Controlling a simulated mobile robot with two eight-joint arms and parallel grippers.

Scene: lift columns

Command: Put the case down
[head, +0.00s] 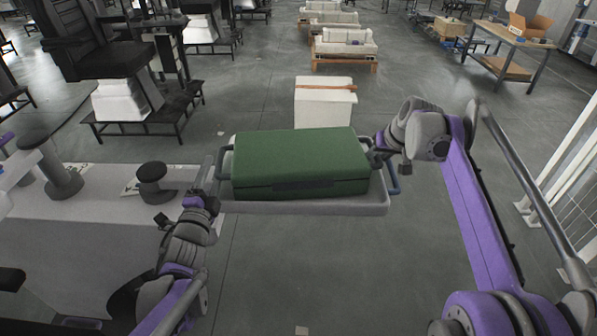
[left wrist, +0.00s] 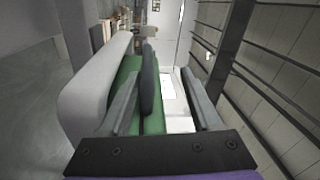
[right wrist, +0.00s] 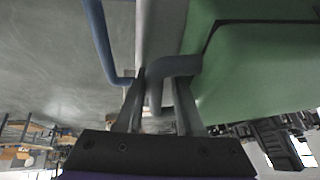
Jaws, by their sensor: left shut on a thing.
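The green case (head: 300,160) lies flat and level on a light grey tray-like support (head: 310,207) in the middle of the head view. A dark bar handle (left wrist: 149,85) at its left end shows in the left wrist view, between the fingers of my left gripper (head: 208,188), which is shut on it. My right gripper (head: 381,151) is at the case's right end. In the right wrist view its fingers stand on either side of a grey bent handle (right wrist: 172,66); whether they grip it is unclear. The case's underside is hidden.
A white box (head: 325,105) with an orange strap stands just behind the case. A pale surface with dark round posts (head: 152,180) is at left. Black-framed equipment (head: 120,95) stands at the back left, a white fence (head: 575,165) at right. The floor in front is clear.

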